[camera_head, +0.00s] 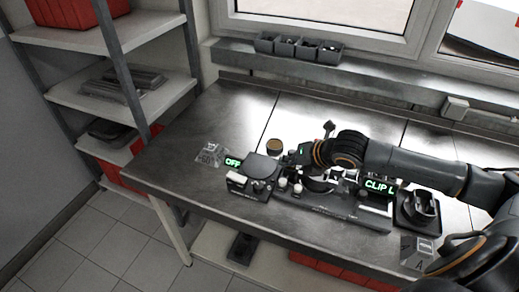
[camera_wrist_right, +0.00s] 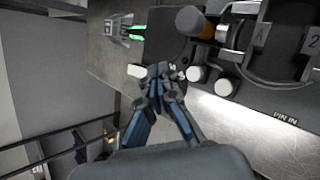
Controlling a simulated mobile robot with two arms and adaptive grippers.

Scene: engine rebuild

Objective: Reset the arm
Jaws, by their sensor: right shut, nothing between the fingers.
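My right arm comes in from the right in the head view and reaches over the metal workbench (camera_head: 180,155). My right gripper (camera_head: 292,158) is above the left part of a dark engine fixture (camera_head: 335,205). In the right wrist view, its fingers (camera_wrist_right: 165,72) are together with nothing between them. The fixture (camera_wrist_right: 285,105) shows there with white knobs, an orange-and-black cylinder (camera_wrist_right: 195,22) and the marks "A", "2" and "PIN IN". The arm hides part of the fixture in the head view. My left gripper is not in view.
Green signs read "OFF" (camera_head: 233,162) and "CLIP L" (camera_head: 380,186). A dark holder with a ring-shaped part (camera_head: 421,206) is at the right. Small bins (camera_head: 298,47) stand on the sill. A shelf rack (camera_head: 120,88) is at the left. The bench's left end is mostly clear.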

